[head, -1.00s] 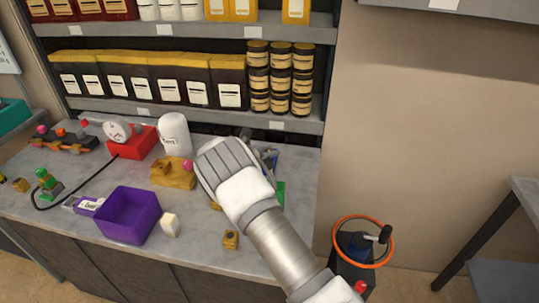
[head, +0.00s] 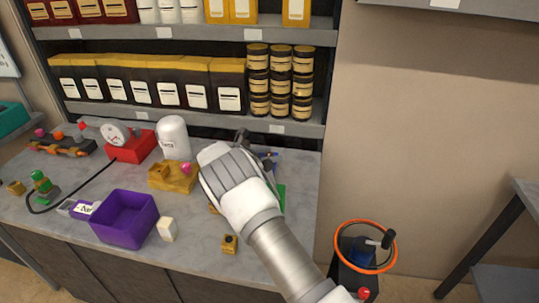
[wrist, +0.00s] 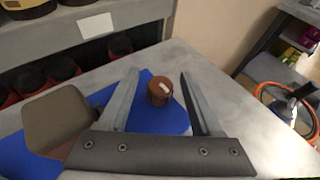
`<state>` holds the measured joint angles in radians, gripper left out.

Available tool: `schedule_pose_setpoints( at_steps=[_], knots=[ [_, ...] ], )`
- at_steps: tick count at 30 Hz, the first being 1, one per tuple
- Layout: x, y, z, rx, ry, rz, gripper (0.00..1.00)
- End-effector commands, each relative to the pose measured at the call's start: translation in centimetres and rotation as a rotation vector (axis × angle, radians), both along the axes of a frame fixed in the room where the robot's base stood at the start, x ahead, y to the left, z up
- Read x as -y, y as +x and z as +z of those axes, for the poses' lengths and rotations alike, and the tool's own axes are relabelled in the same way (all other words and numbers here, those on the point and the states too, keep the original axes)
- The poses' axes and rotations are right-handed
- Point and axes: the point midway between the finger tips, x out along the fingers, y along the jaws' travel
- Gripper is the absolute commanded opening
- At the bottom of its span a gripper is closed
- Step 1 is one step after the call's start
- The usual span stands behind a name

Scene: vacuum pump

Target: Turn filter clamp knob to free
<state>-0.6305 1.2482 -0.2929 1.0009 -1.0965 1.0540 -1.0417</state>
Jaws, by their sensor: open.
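A brown round knob (wrist: 160,91) with a white mark on its top stands on a blue plate (wrist: 162,122) in the wrist view. I take it to be the filter clamp knob. A larger brown block (wrist: 58,118) with a rounded grey-brown top is left of it. My gripper (wrist: 158,74) is open, and the knob shows between its two fingers. I cannot tell whether either finger touches the knob. In the head view my gripper (head: 256,145) is over the right end of the counter, and my wrist hides the knob.
Shelves with jars (head: 280,80) stand close behind. An orange-ringed stand (head: 365,246) is on the right.

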Motion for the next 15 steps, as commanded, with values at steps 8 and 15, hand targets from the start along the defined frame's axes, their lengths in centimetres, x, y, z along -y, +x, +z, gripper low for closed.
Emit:
schedule_pose_setpoints(
  at_steps=[8, 15],
  knots=[
    [-1.1, -0.8, 0.5, 0.000, 0.001, 0.002, 0.65],
    [-4.9, -3.9, 2.6, 0.000, 0.001, 0.004, 0.65]
  ],
)
